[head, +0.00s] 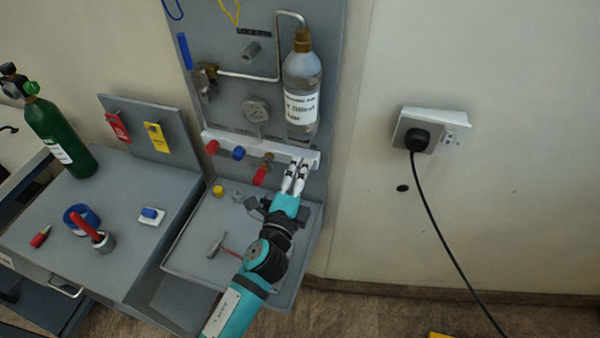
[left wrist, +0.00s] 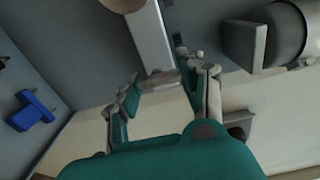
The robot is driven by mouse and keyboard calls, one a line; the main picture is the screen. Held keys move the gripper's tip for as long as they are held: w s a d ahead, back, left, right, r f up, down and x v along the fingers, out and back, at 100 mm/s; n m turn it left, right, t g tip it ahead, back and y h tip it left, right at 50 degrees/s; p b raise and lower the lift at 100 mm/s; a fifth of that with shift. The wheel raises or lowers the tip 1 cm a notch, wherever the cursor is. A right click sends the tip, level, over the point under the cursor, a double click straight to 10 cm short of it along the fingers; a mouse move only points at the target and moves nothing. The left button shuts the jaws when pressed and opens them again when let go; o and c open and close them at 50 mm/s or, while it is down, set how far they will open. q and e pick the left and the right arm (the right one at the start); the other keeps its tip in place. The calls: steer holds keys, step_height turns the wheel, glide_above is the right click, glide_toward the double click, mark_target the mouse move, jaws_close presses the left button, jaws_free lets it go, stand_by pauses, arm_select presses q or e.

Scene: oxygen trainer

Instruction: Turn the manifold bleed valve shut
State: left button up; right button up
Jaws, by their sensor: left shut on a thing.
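The manifold is a white bar (head: 225,142) low on the grey panel, with a red knob (head: 211,147), a blue knob (head: 238,153) and a brass valve with a red handle (head: 261,177). My left gripper (head: 295,174) is at the bar's right end. In the left wrist view its fingers (left wrist: 160,90) are closed around a small pale grey piece (left wrist: 158,81) by the end of the white bar (left wrist: 150,38). This appears to be the bleed valve's handle; the fingers hide it in the head view. My right gripper is not in view.
A labelled bottle (head: 302,82) hangs just above my gripper, with a gauge (head: 257,110) to its left. A tray (head: 190,262) with loose parts lies below. A bench (head: 110,260) with a green cylinder (head: 60,140) stands left. The wall at right has a plugged-in cable (head: 440,235).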

arm_select(q)
steer(key=shift+f, duration=0.1)
stand_by(0.3)
steer(key=o, duration=1.2)
steer(key=shift+s, duration=0.1)
steer(key=v, duration=1.2)
